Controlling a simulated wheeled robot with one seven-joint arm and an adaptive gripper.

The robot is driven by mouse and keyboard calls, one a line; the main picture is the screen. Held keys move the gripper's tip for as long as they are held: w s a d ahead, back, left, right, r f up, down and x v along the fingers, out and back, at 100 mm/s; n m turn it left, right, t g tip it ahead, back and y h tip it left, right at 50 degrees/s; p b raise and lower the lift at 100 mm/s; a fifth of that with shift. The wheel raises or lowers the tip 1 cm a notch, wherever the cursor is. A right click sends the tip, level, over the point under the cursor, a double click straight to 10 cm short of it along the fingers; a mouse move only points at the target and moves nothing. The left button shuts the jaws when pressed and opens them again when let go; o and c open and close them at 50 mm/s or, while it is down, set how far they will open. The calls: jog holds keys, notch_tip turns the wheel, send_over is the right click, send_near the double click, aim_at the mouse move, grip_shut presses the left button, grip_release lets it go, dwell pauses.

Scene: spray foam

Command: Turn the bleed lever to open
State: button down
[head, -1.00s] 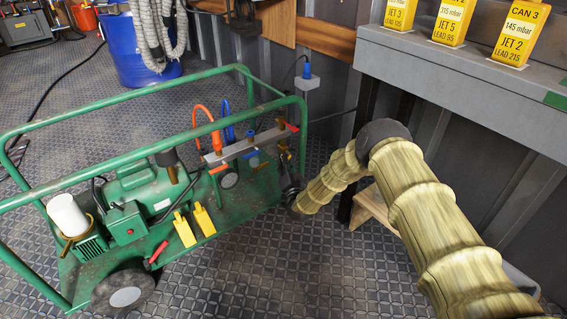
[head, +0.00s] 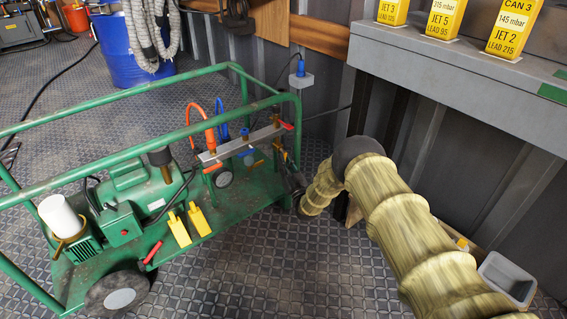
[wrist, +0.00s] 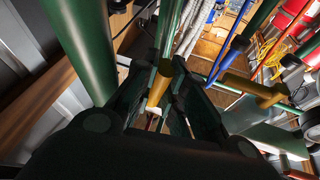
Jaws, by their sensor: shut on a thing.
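The green-framed cart (head: 139,145) carries a grey manifold bar (head: 238,145) with hoses and small valves. My gripper (head: 288,176) is at the right end of this bar, small and dark in the head view. In the wrist view, my gripper (wrist: 158,112) has its dark fingers on both sides of a brass-yellow lever-like piece (wrist: 160,84), and is shut on it. This looks like the bleed lever, but its pivot and exact angle are hidden. A red-tipped handle (head: 287,126) sits just above, at the bar's end.
Green cart rails (wrist: 82,45) run close beside my gripper. A brass fitting (wrist: 253,90) and blue pipe (wrist: 226,58) are to its right. A grey bench (head: 440,75) with yellow cards stands on the right, with a grey bin (head: 507,280) below. Patterned floor in front is clear.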

dwell(0.4)
jog(key=c, duration=1.5)
grip_release()
jog(key=shift+o, duration=0.2)
jog(key=shift+d, duration=0.1)
